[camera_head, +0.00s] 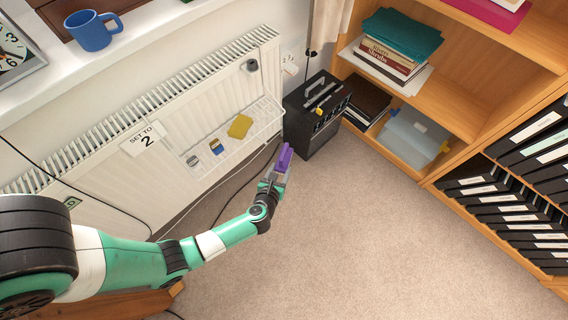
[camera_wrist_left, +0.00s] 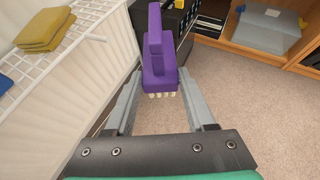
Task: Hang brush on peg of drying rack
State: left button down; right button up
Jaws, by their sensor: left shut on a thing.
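A purple brush (camera_head: 285,157) is held in my left gripper (camera_head: 274,180), out in front of the white radiator. In the left wrist view the brush (camera_wrist_left: 158,55) stands between the two grey fingers of the gripper (camera_wrist_left: 161,82), its pale bristles facing the camera. The white wire drying rack (camera_head: 262,112) hangs on the radiator, up and left of the brush, and the two are apart. In the left wrist view a short white peg (camera_wrist_left: 95,37) sticks out from the rack's front edge, left of the brush. My right gripper is not in view.
A yellow cloth (camera_head: 240,126) and small blue and grey items lie on the rack. A black box-shaped unit (camera_head: 318,112) stands just right of the rack. A wooden shelf (camera_head: 450,95) fills the right. Dark cables run below the rack. The carpet (camera_head: 330,240) is clear.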

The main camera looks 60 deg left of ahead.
pick_arm(q)
jog(key=shift+w+a+f, duration=0.1)
jog(key=shift+a+f, duration=0.1)
jog(key=shift+f, duration=0.5)
jog(key=shift+s, duration=0.35)
jog(key=shift+w+a, duration=0.1)
jog(key=shift+a, duration=0.3)
jog(key=s+a+f, duration=0.1)
jog(key=s+a, duration=0.1)
jog(key=a, duration=0.8)
jog(key=shift+s+f, duration=0.3)
jog(key=shift+f, duration=0.05)
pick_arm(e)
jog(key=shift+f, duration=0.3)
pick_arm(q)
jog(key=shift+d, duration=0.1)
